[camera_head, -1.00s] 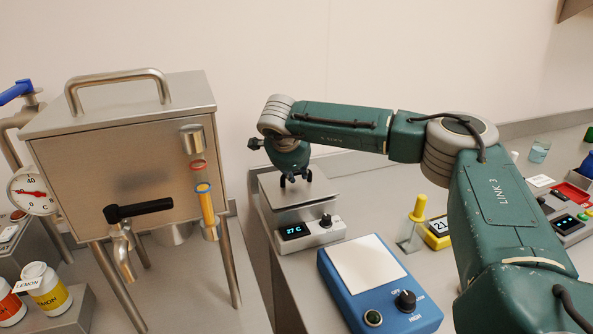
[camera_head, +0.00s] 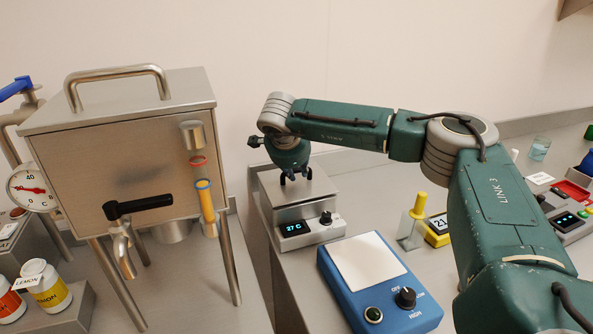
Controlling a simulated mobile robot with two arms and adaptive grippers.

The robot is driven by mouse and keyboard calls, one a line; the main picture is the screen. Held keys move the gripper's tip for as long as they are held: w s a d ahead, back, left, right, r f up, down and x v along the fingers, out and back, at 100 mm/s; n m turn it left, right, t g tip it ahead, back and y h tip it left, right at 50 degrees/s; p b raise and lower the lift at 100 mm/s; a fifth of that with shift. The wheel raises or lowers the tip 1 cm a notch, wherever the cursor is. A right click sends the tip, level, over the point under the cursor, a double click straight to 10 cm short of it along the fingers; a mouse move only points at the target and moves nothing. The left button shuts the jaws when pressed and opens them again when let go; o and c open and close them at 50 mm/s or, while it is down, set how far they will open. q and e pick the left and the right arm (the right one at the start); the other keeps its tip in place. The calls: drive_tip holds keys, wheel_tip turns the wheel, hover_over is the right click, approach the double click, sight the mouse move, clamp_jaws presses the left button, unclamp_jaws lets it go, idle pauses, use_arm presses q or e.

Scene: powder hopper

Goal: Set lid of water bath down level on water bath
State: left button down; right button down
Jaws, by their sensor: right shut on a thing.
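The water bath (camera_head: 294,228) is a small grey box with a lit display and a black knob, on the bench right of the hopper. Its flat metal lid (camera_head: 318,192) is over the top of the bath and looks roughly level. I cannot tell whether the lid touches the rim all round. My right gripper (camera_head: 296,178) points down and is shut on the lid from above. The lid's grip point is mostly hidden by the fingers. My left gripper is not in view.
A steel hopper (camera_head: 75,160) on legs stands at the left. A blue hotplate (camera_head: 365,262) with a white top sits in front of the bath. Lemon jars (camera_head: 46,288) are at lower left.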

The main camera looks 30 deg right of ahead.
drive_tip(key=shift+f, duration=0.3)
drive_tip(key=c, duration=1.5)
unclamp_jaws()
drive_tip(key=shift+b, duration=0.3)
drive_tip(key=v, duration=1.2)
